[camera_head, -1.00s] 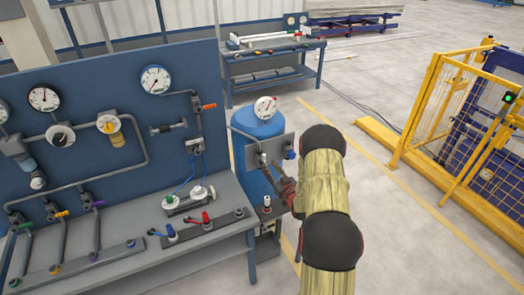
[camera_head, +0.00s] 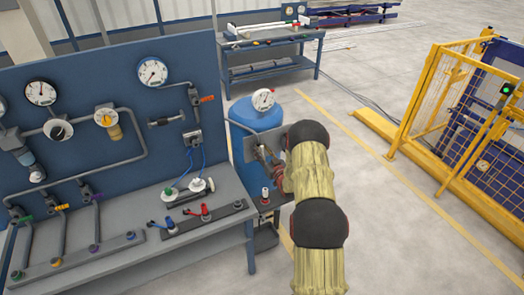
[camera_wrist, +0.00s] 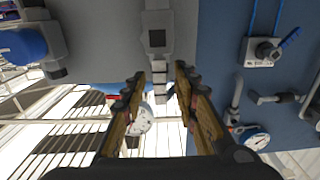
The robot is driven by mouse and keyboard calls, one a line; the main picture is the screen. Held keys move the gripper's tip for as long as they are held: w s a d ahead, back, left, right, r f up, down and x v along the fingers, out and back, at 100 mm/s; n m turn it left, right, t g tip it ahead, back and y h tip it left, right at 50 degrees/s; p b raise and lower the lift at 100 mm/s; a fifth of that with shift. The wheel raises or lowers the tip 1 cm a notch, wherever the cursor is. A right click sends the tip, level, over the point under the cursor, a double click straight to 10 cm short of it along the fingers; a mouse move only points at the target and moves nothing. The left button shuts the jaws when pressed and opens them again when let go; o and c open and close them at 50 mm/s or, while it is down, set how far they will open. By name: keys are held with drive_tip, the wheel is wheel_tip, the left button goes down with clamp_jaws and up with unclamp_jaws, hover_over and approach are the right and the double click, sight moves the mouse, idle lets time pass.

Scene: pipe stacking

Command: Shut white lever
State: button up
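A pale grey-white valve with a lever-like stem (camera_wrist: 158,40) is at the top centre of the wrist view, on a grey plate (camera_wrist: 95,25). I take the stem to be the white lever. My gripper (camera_wrist: 160,72) is open, with one finger on each side of the stem's lower part; contact cannot be told. In the head view my gripper (camera_head: 268,158) is at the grey plate (camera_head: 240,148) in front of the blue tank (camera_head: 258,117). My arm and gripper hide most of the valve there.
A blue-handled valve (camera_wrist: 28,45) is beside the white one on the plate. A gauge (camera_head: 263,99) tops the tank. The blue pipe panel (camera_head: 75,85) and grey bench (camera_head: 185,235) stand left. A yellow fence (camera_head: 425,105) is right, with open floor between.

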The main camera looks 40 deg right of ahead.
drive_tip(key=shift+c, duration=0.7)
clamp_jaws()
